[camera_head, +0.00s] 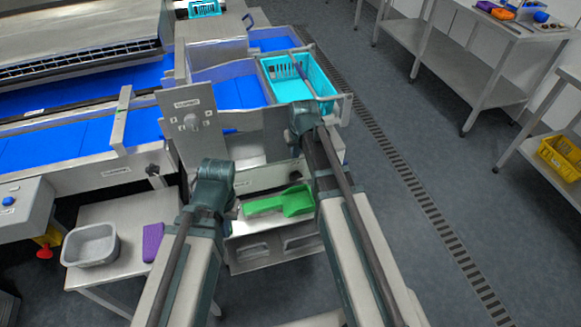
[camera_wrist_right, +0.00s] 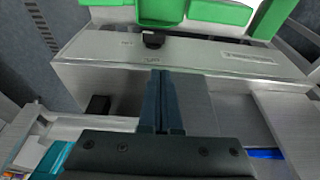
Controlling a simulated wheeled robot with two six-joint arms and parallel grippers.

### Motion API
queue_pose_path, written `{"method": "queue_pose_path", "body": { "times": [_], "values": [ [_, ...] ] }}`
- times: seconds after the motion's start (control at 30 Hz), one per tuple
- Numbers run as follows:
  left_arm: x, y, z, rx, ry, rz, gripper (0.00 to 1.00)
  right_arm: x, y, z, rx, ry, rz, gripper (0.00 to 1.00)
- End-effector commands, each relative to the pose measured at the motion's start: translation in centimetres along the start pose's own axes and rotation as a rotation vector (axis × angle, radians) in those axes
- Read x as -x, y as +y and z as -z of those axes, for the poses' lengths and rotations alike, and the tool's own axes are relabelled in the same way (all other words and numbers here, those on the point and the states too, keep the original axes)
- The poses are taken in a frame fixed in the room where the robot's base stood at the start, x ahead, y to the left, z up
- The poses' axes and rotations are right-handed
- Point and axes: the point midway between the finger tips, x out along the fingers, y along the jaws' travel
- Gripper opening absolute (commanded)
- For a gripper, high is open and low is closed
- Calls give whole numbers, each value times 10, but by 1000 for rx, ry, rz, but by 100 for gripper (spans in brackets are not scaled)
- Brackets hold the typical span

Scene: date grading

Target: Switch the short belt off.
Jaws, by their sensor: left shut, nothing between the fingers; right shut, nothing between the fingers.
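The short blue belt (camera_head: 240,92) runs in a grey metal frame at the upper middle of the head view. Its front panel (camera_head: 262,176) bears a label and a small black switch knob (camera_head: 297,179). In the right wrist view the black knob (camera_wrist_right: 153,40) sits on the panel above a small label. My right gripper (camera_wrist_right: 162,102) is shut and empty, its fingertips just short of the knob in the picture. Its wrist covers the frame near the cyan crate in the head view. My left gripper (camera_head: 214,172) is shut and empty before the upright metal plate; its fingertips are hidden.
A cyan crate (camera_head: 329,92) stands at the belt's right. A metal plate (camera_head: 188,145) with a knob stands left. A grey tub (camera_head: 90,263) and purple block (camera_head: 152,242) rest on a side table.

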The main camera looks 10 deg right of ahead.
Motion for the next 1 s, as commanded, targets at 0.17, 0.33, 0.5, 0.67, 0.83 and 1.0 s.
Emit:
{"method": "queue_pose_path", "body": {
  "times": [0.17,0.33,0.5,0.67,0.83,1.0],
  "values": [
    [-1,0,0,0,0,0,0,-1,0,0,0,0,0,0],
    [-2,0,0,0,0,0,0,-2,0,0,0,0,0,0],
    [-9,1,0,0,0,0,0,-9,0,-1,0,0,0,0],
    [-23,2,1,0,0,0,0,-24,0,-1,0,-1,0,0],
    [-45,4,3,0,0,0,0,-47,0,-1,0,-1,0,0],
    [-69,7,4,0,0,0,0,-72,0,-1,0,-1,0,0]
  ]
}}
